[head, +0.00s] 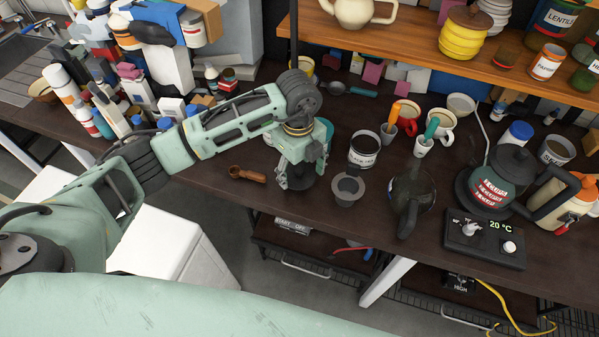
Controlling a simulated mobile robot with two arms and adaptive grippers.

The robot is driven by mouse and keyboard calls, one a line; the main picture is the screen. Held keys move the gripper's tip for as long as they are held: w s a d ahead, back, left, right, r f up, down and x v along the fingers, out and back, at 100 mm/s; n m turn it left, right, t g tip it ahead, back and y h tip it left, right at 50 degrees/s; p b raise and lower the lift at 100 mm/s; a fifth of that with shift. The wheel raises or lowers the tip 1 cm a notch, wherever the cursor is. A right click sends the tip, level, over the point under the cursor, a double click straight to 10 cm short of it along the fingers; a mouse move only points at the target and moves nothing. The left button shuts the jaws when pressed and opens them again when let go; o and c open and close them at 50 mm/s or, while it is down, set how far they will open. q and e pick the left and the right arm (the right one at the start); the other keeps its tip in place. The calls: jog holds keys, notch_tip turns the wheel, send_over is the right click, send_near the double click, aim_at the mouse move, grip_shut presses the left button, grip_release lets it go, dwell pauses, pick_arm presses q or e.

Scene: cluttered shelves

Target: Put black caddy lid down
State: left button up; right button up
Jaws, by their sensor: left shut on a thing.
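My left gripper (300,184) points down over the dark counter (240,200), left of the open tea caddy. It is shut on the black caddy lid (309,181), a small dark shape mostly hidden by the fingers. I cannot tell whether the lid touches the counter. The black caddy (363,153) stands upright with a pale label, and its top is open. My right gripper is not in view.
A grey cup with a dark inside (348,190) stands right of the gripper, near the front edge. A brown wooden scoop (247,175) lies to its left. A dark glass pitcher (411,190), mugs (405,117) and a kettle (490,182) crowd the right.

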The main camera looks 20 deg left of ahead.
pick_arm(q)
notch_tip(320, 180, down, 2)
jog(key=shift+f, duration=0.1)
jog(key=shift+f, duration=0.1)
jog(key=shift+f, duration=0.15)
jog(key=o, duration=1.1)
